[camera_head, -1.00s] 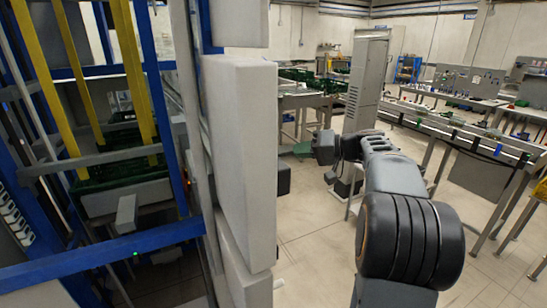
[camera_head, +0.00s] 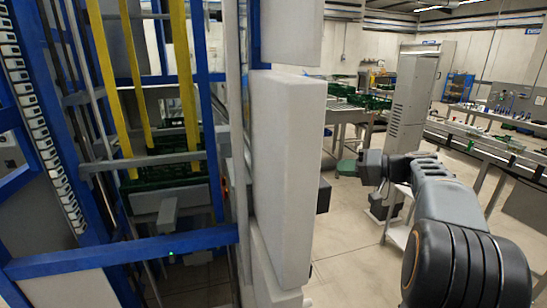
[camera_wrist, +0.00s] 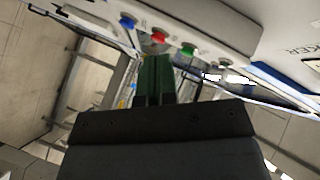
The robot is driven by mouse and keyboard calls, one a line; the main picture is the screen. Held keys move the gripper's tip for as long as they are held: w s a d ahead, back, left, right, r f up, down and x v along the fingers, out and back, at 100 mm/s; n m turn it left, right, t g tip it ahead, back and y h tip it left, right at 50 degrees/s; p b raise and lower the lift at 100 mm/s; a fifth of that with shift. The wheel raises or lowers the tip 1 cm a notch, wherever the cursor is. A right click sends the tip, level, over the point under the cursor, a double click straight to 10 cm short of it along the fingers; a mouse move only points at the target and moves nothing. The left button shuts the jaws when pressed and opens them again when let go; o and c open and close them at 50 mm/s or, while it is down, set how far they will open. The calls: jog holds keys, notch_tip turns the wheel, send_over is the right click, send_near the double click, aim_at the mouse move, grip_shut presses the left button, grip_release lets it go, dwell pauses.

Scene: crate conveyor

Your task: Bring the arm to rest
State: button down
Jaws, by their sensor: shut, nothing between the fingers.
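My gripper (camera_head: 346,168) is at the end of my dark grey arm, which reaches forward from the lower right in the head view. The gripper points left in the picture, with its green fingers just right of the pale panel. In the wrist view the green fingers (camera_wrist: 155,80) lie close together, with nothing between them. Nothing is held.
A tall pale panel (camera_head: 288,180) stands close on the left, beside a blue frame (camera_head: 120,250) with yellow posts and a green crate (camera_head: 150,192). A grey cabinet (camera_head: 412,95) stands behind the arm. A conveyor (camera_head: 485,143) runs at right. Open floor (camera_head: 350,270) lies between.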

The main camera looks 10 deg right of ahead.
jog(key=s+a+f+m+g+h, duration=0.1)
jog(key=s+f+m+g+h, duration=0.4)
jog(key=f, duration=0.8)
jog(key=s+a+f+n+h, duration=0.2)
jog(key=s+a+n+h, duration=0.1)
jog(key=s+a, duration=0.3)
jog(key=s+a+f+n+h, duration=0.3)
jog(key=s+a, duration=0.3)
jog(key=s, duration=0.5)
jog(key=shift+f+h, duration=0.15)
jog(key=shift+h, duration=0.45)
jog(key=shift+s+d, duration=0.1)
